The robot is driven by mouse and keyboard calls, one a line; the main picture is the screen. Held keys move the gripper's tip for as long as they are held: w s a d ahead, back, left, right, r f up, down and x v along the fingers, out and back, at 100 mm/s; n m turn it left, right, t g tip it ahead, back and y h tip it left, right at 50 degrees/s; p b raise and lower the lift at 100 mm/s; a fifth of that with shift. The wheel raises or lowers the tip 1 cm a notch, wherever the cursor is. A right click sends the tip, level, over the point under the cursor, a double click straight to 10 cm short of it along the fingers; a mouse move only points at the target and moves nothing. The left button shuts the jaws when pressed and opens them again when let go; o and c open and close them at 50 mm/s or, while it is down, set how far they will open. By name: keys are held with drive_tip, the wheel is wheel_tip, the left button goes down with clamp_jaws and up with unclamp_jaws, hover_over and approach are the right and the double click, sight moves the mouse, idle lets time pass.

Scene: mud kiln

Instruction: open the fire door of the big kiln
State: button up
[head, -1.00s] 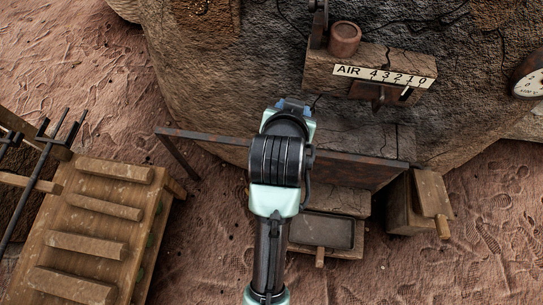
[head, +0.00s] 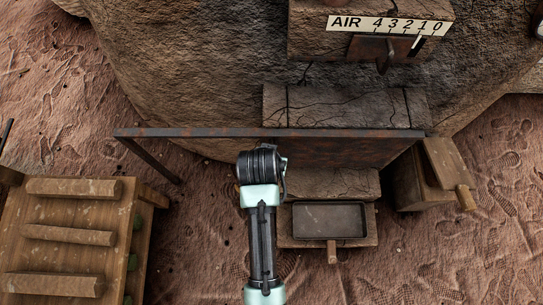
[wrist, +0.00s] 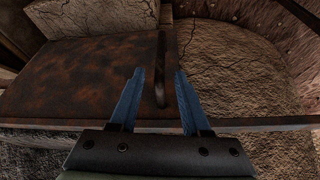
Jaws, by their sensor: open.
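The big kiln (head: 190,65) fills the top of the head view. A rust-brown plate, which looks like its fire door (head: 350,150), shows edge-on below a cracked stone block. In the wrist view the door (wrist: 75,85) spreads across the left. A dark upright bar, apparently its handle (wrist: 160,50), stands at the door's right edge. My gripper (wrist: 160,72) is open, with one blue finger on each side of the bar's lower part. I cannot tell whether either finger touches it. In the head view my wrist hides the fingers.
A long metal rail (head: 190,132) runs level in front of the kiln. A shallow tray (head: 328,221) lies below the door. A wooden box (head: 405,180) stands to its right, and a slatted wooden rack (head: 70,236) at the left. The AIR scale (head: 390,26) is above.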

drive_tip(key=shift+b+x, duration=0.8)
drive_tip(key=shift+x, duration=1.2)
clamp_jaws()
